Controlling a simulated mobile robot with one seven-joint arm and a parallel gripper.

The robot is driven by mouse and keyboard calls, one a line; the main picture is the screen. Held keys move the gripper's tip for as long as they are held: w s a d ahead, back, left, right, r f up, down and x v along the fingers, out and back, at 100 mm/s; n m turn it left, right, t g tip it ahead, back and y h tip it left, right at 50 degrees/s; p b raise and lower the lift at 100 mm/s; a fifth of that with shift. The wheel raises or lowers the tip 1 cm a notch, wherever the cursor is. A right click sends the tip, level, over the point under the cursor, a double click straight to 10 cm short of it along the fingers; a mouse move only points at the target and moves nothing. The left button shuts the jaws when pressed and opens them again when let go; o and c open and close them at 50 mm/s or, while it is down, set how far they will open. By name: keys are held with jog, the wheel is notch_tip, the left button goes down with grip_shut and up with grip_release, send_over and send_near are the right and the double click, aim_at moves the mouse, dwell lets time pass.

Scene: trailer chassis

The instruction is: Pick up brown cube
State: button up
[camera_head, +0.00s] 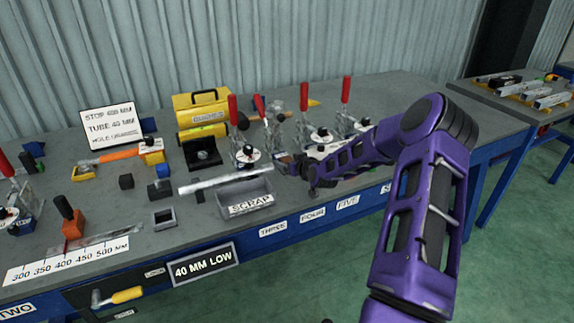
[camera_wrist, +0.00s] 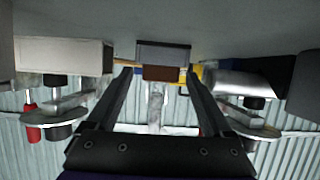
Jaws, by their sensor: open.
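A small brown block, which looks like the brown cube (camera_wrist: 165,73), shows in the wrist view between and just beyond the tips of my gripper (camera_wrist: 159,74). A grey block (camera_wrist: 163,52) adjoins it; I cannot tell whether they are one piece. The fingers are spread, with nothing visibly gripped. In the head view, my gripper (camera_head: 296,166) is low over the bench, right of the scrap bin. A small brownish piece (camera_head: 283,158) shows at its tip, partly hidden by clamps and the gripper.
The grey scrap bin (camera_head: 246,195), with a silver tube (camera_head: 225,179) across its top, stands left of my gripper. Red-handled toggle clamps (camera_head: 304,118) crowd close behind and beside it. A yellow toolbox (camera_head: 203,112) stands farther back. Dark cubes (camera_head: 126,181) lie on the left.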

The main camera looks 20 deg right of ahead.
grip_shut()
dwell(0.3)
